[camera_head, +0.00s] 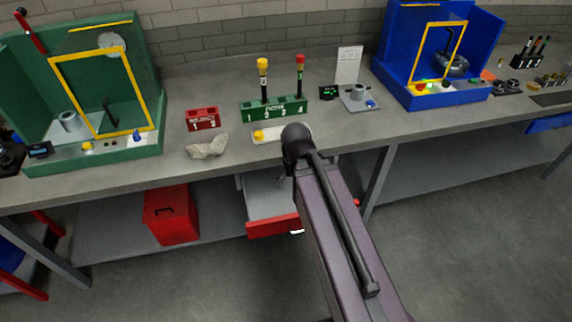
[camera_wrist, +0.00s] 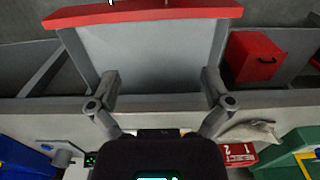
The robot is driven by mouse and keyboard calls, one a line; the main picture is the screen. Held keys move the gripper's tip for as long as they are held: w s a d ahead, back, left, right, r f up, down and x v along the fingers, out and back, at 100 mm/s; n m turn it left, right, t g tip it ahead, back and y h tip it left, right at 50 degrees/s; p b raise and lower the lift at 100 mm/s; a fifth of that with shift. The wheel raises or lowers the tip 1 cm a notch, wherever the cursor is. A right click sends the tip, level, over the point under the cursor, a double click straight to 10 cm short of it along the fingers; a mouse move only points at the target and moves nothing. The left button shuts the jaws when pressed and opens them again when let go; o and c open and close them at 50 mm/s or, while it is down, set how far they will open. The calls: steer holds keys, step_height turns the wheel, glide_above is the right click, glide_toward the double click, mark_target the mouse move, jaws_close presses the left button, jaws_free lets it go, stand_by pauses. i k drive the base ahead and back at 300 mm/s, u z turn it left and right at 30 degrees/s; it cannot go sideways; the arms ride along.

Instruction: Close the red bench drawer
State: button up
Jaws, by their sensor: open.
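The red bench drawer (camera_head: 275,227) hangs under the grey workbench and is pulled out. Its red front stands clear of the bench edge and its grey inside shows; the right part is hidden behind my arm. In the wrist view the red drawer front (camera_wrist: 145,14) runs across the top, with the bare grey inside below it. My gripper (camera_wrist: 159,75) shows in the wrist view with its two fingers spread wide, nothing between them, overlapping the drawer inside and bench edge. Whether it touches the drawer, I cannot tell. In the head view my arm hides the gripper.
A red cabinet (camera_head: 172,214) stands on the lower shelf left of the drawer. On the bench are a green station (camera_head: 140,60), a blue station (camera_head: 395,60), a red reject rack (camera_head: 202,118), a green rack (camera_head: 262,112) and a crumpled cloth-like thing (camera_head: 207,147).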

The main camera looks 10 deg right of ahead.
mark_target(271, 210)
steer(key=u, duration=0.35)
steer(key=k, duration=1.05)
steer(key=z, duration=0.35)
